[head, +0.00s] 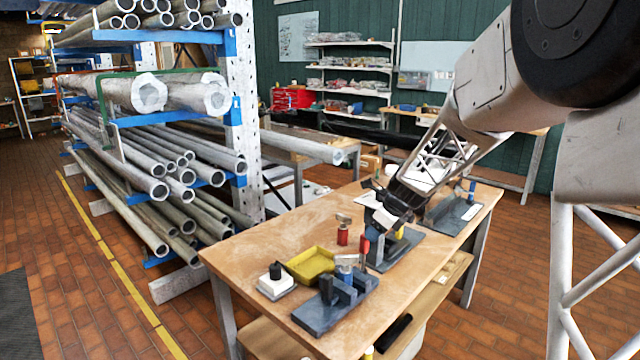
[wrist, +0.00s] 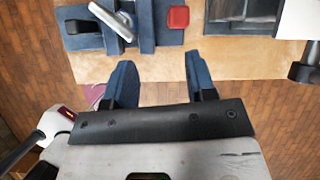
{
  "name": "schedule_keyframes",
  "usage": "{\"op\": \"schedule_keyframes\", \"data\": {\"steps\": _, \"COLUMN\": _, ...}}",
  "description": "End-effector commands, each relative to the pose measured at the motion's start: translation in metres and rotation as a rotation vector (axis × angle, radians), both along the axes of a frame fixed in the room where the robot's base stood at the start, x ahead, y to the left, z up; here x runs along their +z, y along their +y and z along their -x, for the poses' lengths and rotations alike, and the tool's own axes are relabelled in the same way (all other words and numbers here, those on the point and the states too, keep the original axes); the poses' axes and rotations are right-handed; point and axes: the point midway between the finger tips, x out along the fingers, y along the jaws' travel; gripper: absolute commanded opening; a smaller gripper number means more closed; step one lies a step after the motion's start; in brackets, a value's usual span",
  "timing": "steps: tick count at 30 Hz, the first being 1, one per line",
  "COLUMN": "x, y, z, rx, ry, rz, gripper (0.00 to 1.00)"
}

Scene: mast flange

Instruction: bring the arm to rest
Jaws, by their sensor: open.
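My gripper (head: 378,222) is over the wooden workbench (head: 262,246) in the head view, near the middle fixture (head: 408,248). In the wrist view its two blue fingers (wrist: 160,82) stand apart with nothing between them, so it is open and empty. Beyond the fingertips in the wrist view lie a blue fixture with a metal lever (wrist: 118,24) and a red pad (wrist: 178,17). The fingertips look apart from it. In the head view the arm hides part of the middle fixture.
The bench also holds a near fixture (head: 325,312), a yellow tray (head: 310,266), a white block with a black knob (head: 275,284), a red-bodied item (head: 342,236) and a far fixture (head: 448,214). A pipe rack (head: 240,130) stands left.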

Motion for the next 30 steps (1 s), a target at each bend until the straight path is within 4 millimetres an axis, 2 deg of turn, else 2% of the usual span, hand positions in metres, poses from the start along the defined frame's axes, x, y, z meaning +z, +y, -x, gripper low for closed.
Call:
{"op": "schedule_keyframes", "data": {"steps": 6, "x": 0.026, "y": 0.008, "z": 0.050, "rx": 0.209, "ry": -0.059, "rz": 0.100, "gripper": 0.51}}
{"op": "schedule_keyframes", "data": {"steps": 16, "x": 0.057, "y": 0.016, "z": 0.136, "rx": 0.583, "ry": -0.147, "rz": 0.272, "gripper": 0.51}}
{"op": "schedule_keyframes", "data": {"steps": 30, "x": 0.078, "y": 0.021, "z": 0.262, "rx": 1.119, "ry": -0.243, "rz": 0.502, "gripper": 0.51}}
